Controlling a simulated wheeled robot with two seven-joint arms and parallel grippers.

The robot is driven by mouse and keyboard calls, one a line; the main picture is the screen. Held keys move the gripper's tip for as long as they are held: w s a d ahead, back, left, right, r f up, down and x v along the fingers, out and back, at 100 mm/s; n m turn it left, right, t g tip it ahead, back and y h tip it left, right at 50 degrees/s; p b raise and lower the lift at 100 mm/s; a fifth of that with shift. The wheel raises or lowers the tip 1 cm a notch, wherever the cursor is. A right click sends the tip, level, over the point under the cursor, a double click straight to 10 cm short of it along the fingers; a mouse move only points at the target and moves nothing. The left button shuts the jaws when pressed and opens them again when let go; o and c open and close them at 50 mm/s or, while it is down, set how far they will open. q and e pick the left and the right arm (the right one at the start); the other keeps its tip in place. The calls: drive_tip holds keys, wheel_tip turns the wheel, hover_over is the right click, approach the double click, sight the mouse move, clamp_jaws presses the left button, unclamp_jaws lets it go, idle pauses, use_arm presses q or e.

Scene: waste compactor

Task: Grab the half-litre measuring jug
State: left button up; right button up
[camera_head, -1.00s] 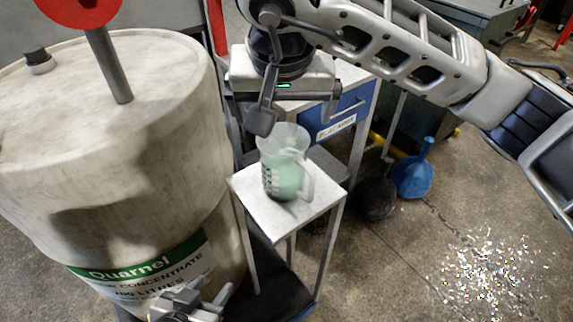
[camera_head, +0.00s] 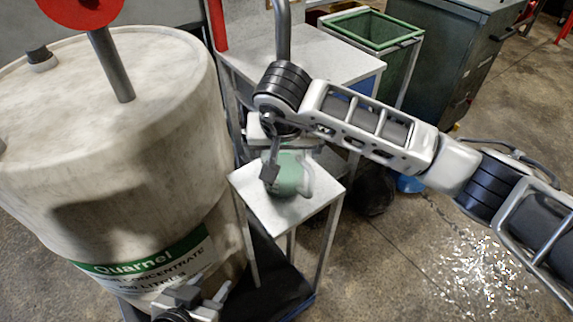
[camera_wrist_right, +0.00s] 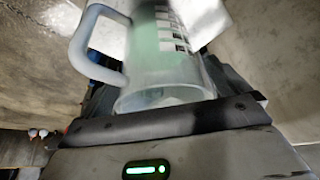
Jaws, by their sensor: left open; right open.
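The measuring jug (camera_head: 293,178) is translucent with green contents, dark markings and a handle on its right side. It stands upright on a small white-topped stand, its top covered by my right gripper. My right gripper (camera_head: 279,168) is open and comes down over the jug from above, with one dark finger in front of its side; the other finger is hidden. In the right wrist view the jug (camera_wrist_right: 165,60) is close to the palm, rim nearest, handle at left. My left gripper (camera_head: 205,297) is open at the bottom edge, beside the drum and away from the jug.
A large pale drum (camera_head: 150,150) with a green Quarnel label stands close left of the small stand (camera_head: 262,210). A grey-topped bench (camera_head: 300,50) and a green bin (camera_head: 385,55) stand behind. A blue object (camera_head: 410,184) lies on the floor. Floor at right is open, with glittering scraps.

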drive_tip(key=c, duration=1.1)
